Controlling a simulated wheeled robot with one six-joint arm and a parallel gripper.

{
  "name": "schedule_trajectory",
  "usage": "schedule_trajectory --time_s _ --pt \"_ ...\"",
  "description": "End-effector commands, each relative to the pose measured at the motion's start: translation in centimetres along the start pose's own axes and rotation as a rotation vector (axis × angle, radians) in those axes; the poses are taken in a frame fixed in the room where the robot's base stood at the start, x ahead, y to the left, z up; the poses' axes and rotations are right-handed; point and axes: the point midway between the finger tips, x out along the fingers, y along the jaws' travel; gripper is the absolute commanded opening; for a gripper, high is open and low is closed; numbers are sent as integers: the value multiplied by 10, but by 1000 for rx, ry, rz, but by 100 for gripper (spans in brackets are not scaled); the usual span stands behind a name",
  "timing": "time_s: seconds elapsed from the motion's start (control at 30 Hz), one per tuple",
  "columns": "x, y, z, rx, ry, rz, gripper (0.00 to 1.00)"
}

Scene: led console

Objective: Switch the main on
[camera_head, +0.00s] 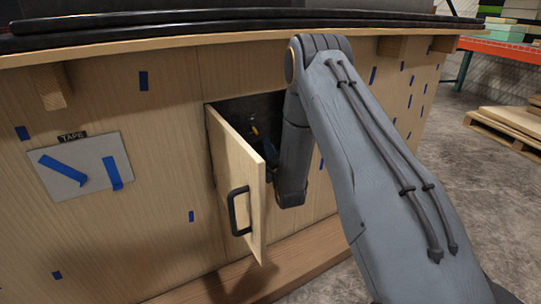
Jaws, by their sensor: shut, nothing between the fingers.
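A wooden cabinet door (238,185) with a black handle (239,212) stands open at the front of the wooden console. The dark opening (240,108) behind it shows only in part. My arm comes from the lower right, bends at the top and hangs down in front of the opening's right side. My gripper cannot be made out; the door and my own arm block that area. Inside the opening I see a small yellow bit and something dark blue, too small to identify. No main switch can be clearly made out.
The console front (150,190) has several blue tape pieces and a grey plate marked TAPE (82,172) at the left. Black bars run along the top edge. A wooden ledge (300,258) lies below the door. Pallets (510,128) and an orange rack stand at the right.

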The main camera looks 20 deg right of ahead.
Motion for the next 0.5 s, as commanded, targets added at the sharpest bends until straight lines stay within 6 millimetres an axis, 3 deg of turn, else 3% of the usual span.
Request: schedule_trajectory --time_s 0.07,0.23,0.5 --pt "13 0 0 0 -2 -2 0" --pt "4 0 24 0 -2 0 0" --pt "-3 0 37 0 1 -1 0"
